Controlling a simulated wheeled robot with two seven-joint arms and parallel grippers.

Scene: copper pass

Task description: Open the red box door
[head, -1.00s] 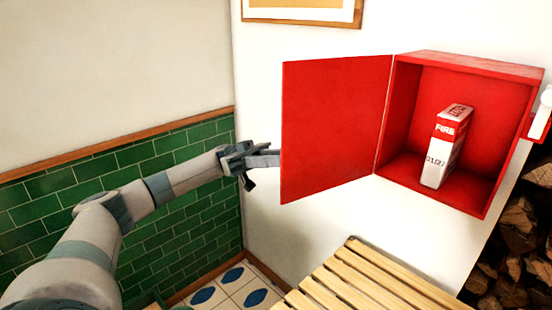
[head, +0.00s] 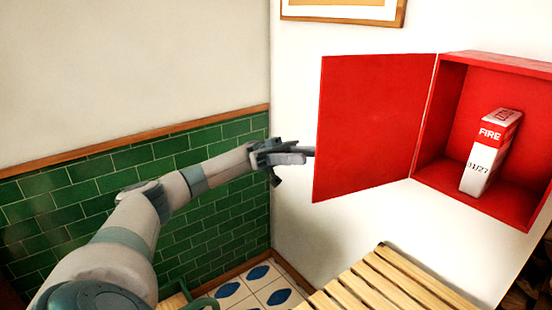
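The red box (head: 505,68) hangs on the white wall at the right. Its red door (head: 370,125) stands wide open, swung out to the left on the hinge side. Inside the box a white and red carton marked FIRE (head: 487,155) stands tilted. My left gripper (head: 308,153) is at the door's free left edge, its fingertips partly hidden behind the door. I cannot tell whether it touches the door or how far its fingers are apart. My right gripper is not in view.
A slatted wooden bench (head: 375,285) stands below the box. Green tiles (head: 215,190) with a wooden rail cover the left wall. A picture frame (head: 345,10) hangs above. Stacked logs (head: 530,285) are at the lower right. Open air lies before the door.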

